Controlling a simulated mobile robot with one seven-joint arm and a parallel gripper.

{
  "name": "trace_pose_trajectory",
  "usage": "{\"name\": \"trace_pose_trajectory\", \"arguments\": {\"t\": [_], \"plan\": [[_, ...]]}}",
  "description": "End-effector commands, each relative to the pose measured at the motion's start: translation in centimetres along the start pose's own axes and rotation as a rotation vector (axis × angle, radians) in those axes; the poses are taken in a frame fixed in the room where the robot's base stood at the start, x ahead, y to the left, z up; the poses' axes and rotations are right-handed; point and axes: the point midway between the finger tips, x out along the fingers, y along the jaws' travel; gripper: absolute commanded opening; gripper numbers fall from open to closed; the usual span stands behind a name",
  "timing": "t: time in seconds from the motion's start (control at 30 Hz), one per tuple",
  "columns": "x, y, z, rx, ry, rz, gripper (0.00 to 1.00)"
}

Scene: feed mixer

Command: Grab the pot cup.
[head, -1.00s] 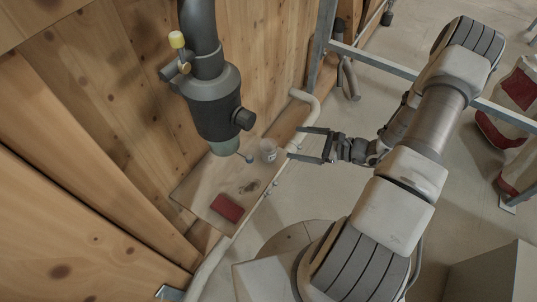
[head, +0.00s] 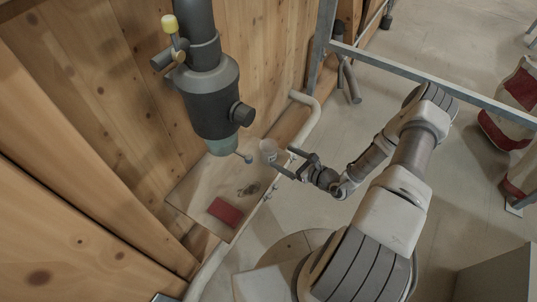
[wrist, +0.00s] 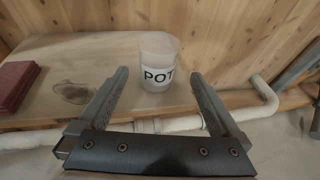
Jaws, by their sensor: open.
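The pot cup (head: 268,150) is a clear, whitish cup standing upright on a wooden shelf (head: 205,183). In the wrist view the pot cup (wrist: 158,66) carries a white label reading "POT". My gripper (head: 283,161) is open and empty at the shelf's front edge, close to the cup. In the wrist view the two fingers of my gripper (wrist: 158,85) point toward the cup, one at each side of it in the picture. The cup appears at or just beyond the fingertips; I cannot tell whether it is between them.
A dark red block (head: 225,212) lies on the shelf; it also shows in the wrist view (wrist: 14,84). A dark grey mixer pipe (head: 208,95) with a valve hangs over the shelf. A pale pipe (head: 302,122) runs along the shelf's front. A wooden wall stands behind.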

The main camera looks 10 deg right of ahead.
Motion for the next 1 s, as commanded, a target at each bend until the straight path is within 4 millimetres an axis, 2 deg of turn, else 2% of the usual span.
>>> {"name": "trace_pose_trajectory", "arguments": {"t": [0.1,0.37,0.7,0.93,1.0], "plan": [[1.9,0.0,-0.2,-0.002,-0.001,0.001,1.00],[3.4,0.1,-0.1,-0.001,0.000,0.001,1.00],[7.8,0.4,-0.3,-0.002,0.000,0.001,1.00],[8.0,0.4,-0.1,-0.001,0.000,0.001,1.00],[8.0,0.4,-0.1,-0.001,0.000,0.001,0.89]]}}
